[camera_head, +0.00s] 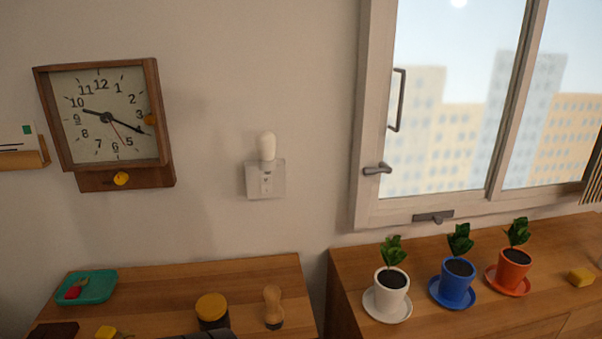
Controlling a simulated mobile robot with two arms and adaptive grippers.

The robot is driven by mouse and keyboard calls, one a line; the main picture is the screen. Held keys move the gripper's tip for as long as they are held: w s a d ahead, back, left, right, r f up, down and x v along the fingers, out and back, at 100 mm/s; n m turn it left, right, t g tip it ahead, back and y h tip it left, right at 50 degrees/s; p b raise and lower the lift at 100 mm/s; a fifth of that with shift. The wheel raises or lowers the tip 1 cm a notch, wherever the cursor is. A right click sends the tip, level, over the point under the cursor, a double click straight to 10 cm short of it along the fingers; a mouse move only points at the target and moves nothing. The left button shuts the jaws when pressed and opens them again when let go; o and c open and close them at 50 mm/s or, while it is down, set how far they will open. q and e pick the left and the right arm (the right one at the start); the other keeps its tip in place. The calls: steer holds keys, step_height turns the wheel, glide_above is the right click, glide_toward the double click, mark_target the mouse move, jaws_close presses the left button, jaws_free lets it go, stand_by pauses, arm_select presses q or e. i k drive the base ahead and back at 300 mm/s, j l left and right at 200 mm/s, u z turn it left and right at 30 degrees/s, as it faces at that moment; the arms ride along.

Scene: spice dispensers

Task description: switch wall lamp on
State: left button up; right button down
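The wall lamp is on the wall between the clock and the window. It has a white rounded bulb or shade (267,147) on top of a pale square plate (278,182). A small switch or socket detail (265,181) is on the plate, too small to read its position. The lamp shows no clear glow. Neither of my grippers can be made out in the head view. A dark shape (205,336) is cut off at the bottom edge, and I cannot tell what it is.
A wooden clock (106,115) hangs at left, a window (368,120) at right. The left counter (150,300) holds a green tray (98,287), a yellow-lidded jar (212,308) and a wooden shaker (273,308). Potted plants (393,285) stand at right. The wall around the lamp is clear.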

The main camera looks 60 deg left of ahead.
mark_target(266, 181)
steer(key=u, duration=2.2)
